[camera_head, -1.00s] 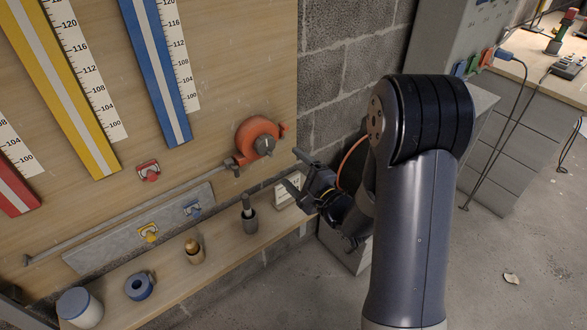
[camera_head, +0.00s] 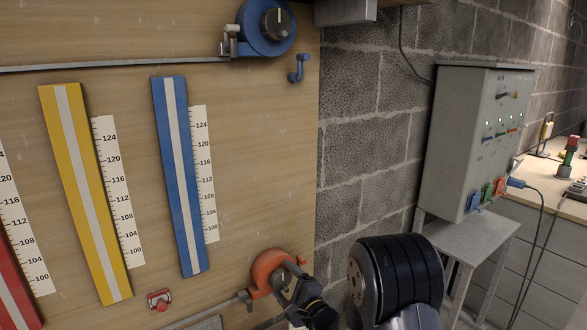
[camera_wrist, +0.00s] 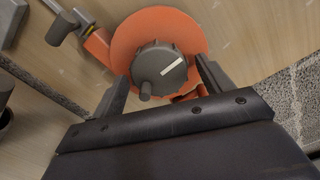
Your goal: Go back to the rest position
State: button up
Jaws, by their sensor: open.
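My gripper (camera_wrist: 160,85) is open in the wrist view, with its two fingers apart on either side of the lower part of an orange reel (camera_wrist: 190,32). The reel's dark knob (camera_wrist: 158,68) has a white mark and a small peg, and it shows between the fingers. I cannot tell whether the fingers touch it. In the head view my gripper (camera_head: 287,290) overlaps the orange reel (camera_head: 266,268) at the bottom of the wooden board. It hides part of the reel and its knob.
A blue reel (camera_head: 262,25) is mounted high on the board, with a blue crank (camera_head: 298,69) beside it. Yellow (camera_head: 85,190) and blue (camera_head: 180,180) strips hang beside scales. A small red clamp (camera_head: 159,299) sits left of the orange reel. A grey control box (camera_head: 465,140) stands right.

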dwell(0.3)
jog(key=v, duration=1.1)
jog(key=x, duration=1.1)
jog(key=shift+w+a, duration=0.1)
jog(key=shift+f+n, duration=0.1)
jog(key=shift+n, duration=0.2)
jog(key=n+b, duration=0.1)
jog(key=n, duration=0.2)
jog(key=shift+n, duration=0.3)
jog(key=n, duration=0.2)
jog(key=n+b, duration=0.1)
jog(key=n, duration=0.1)
jog(key=n+b, duration=0.1)
jog(key=n, duration=0.1)
jog(key=shift+r+n, duration=0.25)
jog(key=shift+n, duration=0.05)
jog(key=n+b, duration=0.1)
jog(key=n, duration=0.4)
jog(key=shift+s+r+n+b, duration=0.15)
jog(key=shift+s+n+b, duration=0.05)
jog(key=shift+n+b, duration=0.2)
jog(key=n, duration=0.5)
jog(key=shift+n, duration=0.3)
jog(key=shift+r, duration=0.1)
